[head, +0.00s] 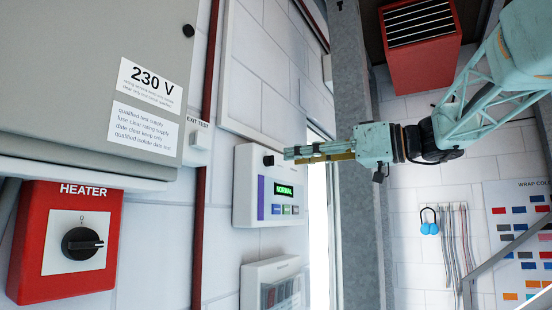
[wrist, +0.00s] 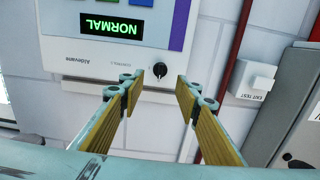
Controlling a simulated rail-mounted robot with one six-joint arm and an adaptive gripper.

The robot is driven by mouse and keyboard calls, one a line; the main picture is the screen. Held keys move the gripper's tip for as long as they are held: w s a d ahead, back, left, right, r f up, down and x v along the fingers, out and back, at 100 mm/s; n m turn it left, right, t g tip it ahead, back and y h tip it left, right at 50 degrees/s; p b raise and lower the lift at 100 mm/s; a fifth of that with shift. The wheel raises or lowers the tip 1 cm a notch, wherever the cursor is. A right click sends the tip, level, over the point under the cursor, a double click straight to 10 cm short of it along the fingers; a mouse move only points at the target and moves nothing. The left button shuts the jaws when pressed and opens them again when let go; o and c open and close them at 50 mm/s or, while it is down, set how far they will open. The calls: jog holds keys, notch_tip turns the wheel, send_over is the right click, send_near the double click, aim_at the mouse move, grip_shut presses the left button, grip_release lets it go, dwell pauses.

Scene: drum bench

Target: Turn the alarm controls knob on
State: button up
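The alarm panel (head: 243,205) is a white wall box with a green NORMAL display (head: 284,190). Its small black control knob (head: 268,160) sits on the panel's upper part. In the wrist view the panel appears upside down, and the knob (wrist: 160,69) has a light pointer mark. My gripper (head: 286,154) reaches in from the right, with its tips close to the knob. In the wrist view my gripper (wrist: 160,88) is open and empty, one yellow-padded finger on each side of the knob in the picture. The knob appears just beyond the tips; contact cannot be told.
An exit test box (head: 198,140) and a dark red pipe (head: 200,225) are left of the panel. A red heater switch (head: 35,250) sits below a grey 230 V cabinet (head: 75,75). Another white box (head: 255,285) is below the panel. A grey column (head: 358,230) stands right.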

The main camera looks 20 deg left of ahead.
aim_at(270, 161)
jog(key=shift+p+x, duration=0.7)
jog(key=shift+x, duration=2.95)
jog(key=shift+c, duration=0.2)
jog(key=c, duration=0.8)
